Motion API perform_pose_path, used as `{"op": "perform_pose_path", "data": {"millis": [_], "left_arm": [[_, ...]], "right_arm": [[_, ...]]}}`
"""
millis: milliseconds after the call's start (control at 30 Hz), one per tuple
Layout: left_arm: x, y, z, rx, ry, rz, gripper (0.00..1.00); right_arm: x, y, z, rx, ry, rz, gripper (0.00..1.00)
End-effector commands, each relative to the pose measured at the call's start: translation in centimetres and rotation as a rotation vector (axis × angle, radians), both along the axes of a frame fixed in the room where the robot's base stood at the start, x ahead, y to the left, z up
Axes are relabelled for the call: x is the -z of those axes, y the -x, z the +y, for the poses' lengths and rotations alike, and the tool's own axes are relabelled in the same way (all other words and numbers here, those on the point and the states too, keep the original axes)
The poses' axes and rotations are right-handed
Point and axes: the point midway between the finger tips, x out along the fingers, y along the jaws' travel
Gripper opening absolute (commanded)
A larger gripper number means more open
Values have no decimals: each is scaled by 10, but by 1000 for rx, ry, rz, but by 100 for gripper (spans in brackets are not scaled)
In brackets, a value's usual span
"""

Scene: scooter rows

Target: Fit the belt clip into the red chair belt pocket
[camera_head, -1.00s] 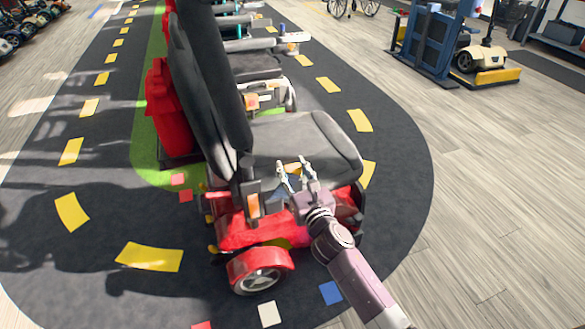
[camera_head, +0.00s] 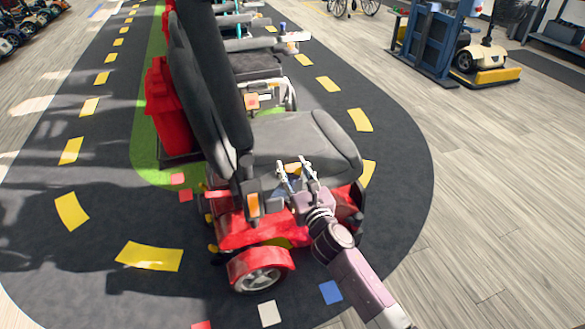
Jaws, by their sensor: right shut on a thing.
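The red chair (camera_head: 262,226) is a powered chair with a red base and a dark grey seat and backrest. My right gripper (camera_head: 289,166) is over the near side edge of its seat, with its arm coming in from the lower right. It is shut on a small orange-yellow piece (camera_head: 292,168), which seems to be the belt clip; the fingers partly hide it. An orange patch (camera_head: 253,204) on a dark part sits at the near side of the seat, left of my gripper. I cannot tell whether it is the belt pocket. My left gripper is out of view.
More chairs (camera_head: 256,66) stand in a row behind the red chair. A red box (camera_head: 164,108) is behind its backrest. A blue frame with a scooter (camera_head: 428,42) stands at the back right. The wooden floor (camera_head: 490,190) at right is clear.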

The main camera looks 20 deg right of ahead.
Motion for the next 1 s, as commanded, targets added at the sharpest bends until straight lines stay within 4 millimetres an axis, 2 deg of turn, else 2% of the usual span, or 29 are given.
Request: {"op": "perform_pose_path", "data": {"millis": [233, 267, 433, 767, 867, 1000], "left_arm": [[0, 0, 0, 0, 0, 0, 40], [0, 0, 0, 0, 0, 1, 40], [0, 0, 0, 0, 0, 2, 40], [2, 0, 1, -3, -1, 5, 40], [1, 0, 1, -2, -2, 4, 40], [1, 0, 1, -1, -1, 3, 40]], "right_arm": [[-1, 0, 0, 0, 0, -1, 11], [-1, 0, 0, 0, 0, -1, 39], [0, 0, 0, 0, 0, -1, 57], [1, 4, 0, 0, 1, 2, 57], [2, 14, -1, 0, 2, 2, 57], [2, 41, -1, -1, 1, 3, 57]]}}
